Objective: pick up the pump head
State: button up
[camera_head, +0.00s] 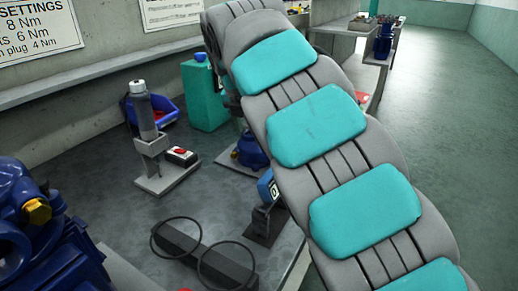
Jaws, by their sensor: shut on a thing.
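A blue, rounded pump head (250,152) shows at the centre of the head view, just left of my arm. It is above or on a light grey plate on the bench; I cannot tell whether it touches the plate. My arm hides its right side. My gripper (240,122) is mostly hidden behind my arm, with only a dark part showing directly above the pump head. It is shut on the pump head, though its fingertips are not clearly seen.
A grey bottle (143,112) stands in a metal holder, beside a red-buttoned box (181,156). Behind are a blue bin (163,108) and teal block (205,98). A dark block with two rings (190,252) lies in front. Large blue pump (40,235) fills the lower left.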

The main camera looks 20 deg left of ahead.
grip_shut()
jog(key=shift+r, duration=0.15)
